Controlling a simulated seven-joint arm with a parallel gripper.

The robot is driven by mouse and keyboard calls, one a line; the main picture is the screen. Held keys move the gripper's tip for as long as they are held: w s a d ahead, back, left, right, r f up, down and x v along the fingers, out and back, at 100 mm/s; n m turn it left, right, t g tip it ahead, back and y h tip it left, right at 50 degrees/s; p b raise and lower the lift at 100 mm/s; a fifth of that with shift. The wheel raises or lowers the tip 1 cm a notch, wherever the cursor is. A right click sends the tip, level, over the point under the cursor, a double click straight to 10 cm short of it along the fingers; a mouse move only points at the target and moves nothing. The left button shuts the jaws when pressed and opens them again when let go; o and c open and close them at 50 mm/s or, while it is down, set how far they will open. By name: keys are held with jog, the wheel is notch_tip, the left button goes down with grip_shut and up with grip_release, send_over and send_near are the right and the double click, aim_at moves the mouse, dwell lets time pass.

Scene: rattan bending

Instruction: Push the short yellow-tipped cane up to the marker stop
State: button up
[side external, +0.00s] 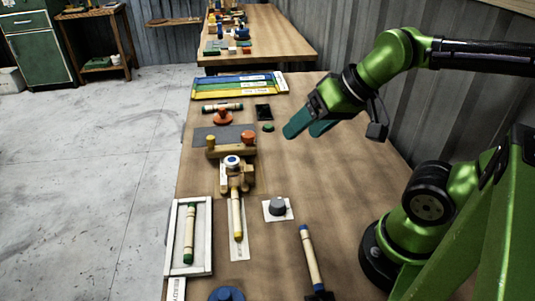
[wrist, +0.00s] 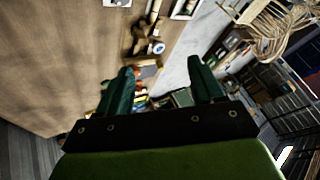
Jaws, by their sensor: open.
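A short pale cane with a yellow tip (side external: 238,217) lies on a white strip in the side view, its far end at a wooden fixture (side external: 223,178) with a white and blue knob. In the wrist view the same fixture (wrist: 143,48) shows beyond my fingers; a pale cane (wrist: 155,10) near it is cut by the top edge. I cannot tell for sure which part is the marker stop. My gripper (side external: 302,131) is open and empty, above the table, well behind and right of the cane.
A white tray (side external: 175,220) with a green-tipped cane is left. A blue-tipped cane (side external: 311,257) is at the front right. A wooden block with orange and yellow knobs (side external: 230,150) stands behind the fixture. The table's middle right (side external: 330,190) is clear.

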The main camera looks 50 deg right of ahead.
jog(key=shift+c, duration=0.5)
